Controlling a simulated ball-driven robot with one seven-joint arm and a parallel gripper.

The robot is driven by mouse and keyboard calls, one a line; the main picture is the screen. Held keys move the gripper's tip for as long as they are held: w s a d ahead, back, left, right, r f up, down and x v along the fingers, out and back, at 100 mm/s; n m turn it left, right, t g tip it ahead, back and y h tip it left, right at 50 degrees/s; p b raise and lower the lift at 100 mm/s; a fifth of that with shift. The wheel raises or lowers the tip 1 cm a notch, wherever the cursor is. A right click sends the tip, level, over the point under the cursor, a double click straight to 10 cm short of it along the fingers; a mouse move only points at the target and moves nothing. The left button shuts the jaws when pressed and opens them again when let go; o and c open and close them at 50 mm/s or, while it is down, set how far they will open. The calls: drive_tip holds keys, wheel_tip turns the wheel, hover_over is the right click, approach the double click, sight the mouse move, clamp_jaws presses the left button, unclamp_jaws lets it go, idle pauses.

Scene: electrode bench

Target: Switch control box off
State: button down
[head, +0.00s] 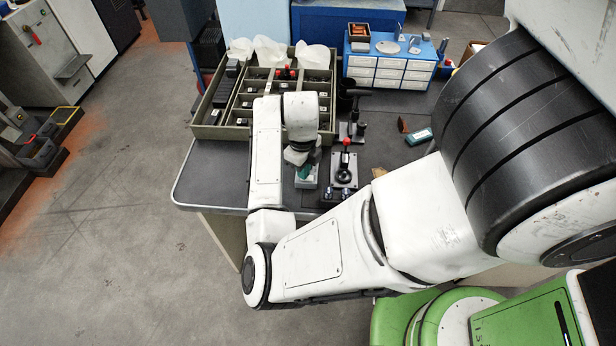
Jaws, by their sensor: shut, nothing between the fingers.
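A small pale grey box with a green part on top (308,182), which looks like the control box, stands near the front edge of the dark bench. My gripper (298,158) points down right over it and hides part of its top. The gripper is shut and empty. I cannot tell whether its fingertips touch the box, or which way any switch on it is set. Beside it on the right is a grey plate with a black lever and red knob (346,142).
A divided olive tray (209,131) with several parts and white bags fills the bench's back left. A blue cabinet with white drawers (390,73) stands at the back. A teal box (420,136) lies to the right. Small dark blocks (334,193) sit at the front edge.

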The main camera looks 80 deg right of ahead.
drive_tip(key=shift+f, duration=0.15)
drive_tip(key=shift+r+p, duration=2.75)
drive_tip(key=shift+r, duration=0.8)
